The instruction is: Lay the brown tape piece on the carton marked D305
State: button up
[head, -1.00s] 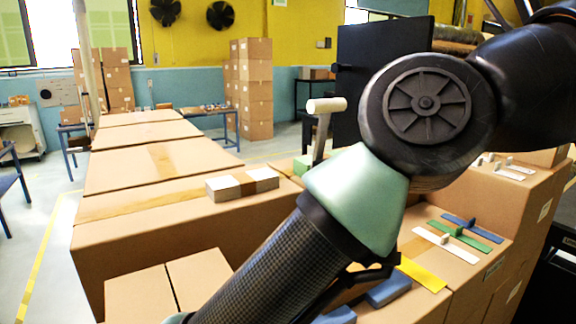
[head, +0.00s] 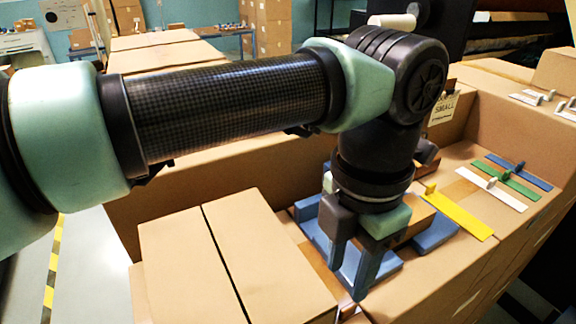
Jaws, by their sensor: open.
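My gripper (head: 351,264) points down in the head view, its fingers apart, low over a blue holder or blocks (head: 430,238) on the cartons right of centre. I cannot tell whether it touches them. A brown strip (head: 322,266) shows partly to the left of the fingers; the gripper and the blue parts hide some of it, and I cannot tell whether it is the loose tape piece.
A yellow strip (head: 462,214), white strip (head: 493,194), green strip (head: 507,183) and blue strip (head: 519,173), with small upright tabs, lie at right. A closed carton (head: 225,260) stands left of the gripper. A sign reading SMALL (head: 443,108) is behind.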

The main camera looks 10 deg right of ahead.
aim_at(342, 318)
notch_tip(342, 318, down, 3)
jog(key=shift+r, duration=0.2)
jog(key=f, duration=0.1)
jog(key=f+p, duration=0.2)
jog(key=f, duration=0.1)
jog(key=shift+s+d+f, duration=0.1)
jog(key=shift+s+d, duration=0.2)
jog(key=shift+f, duration=0.5)
grip_shut()
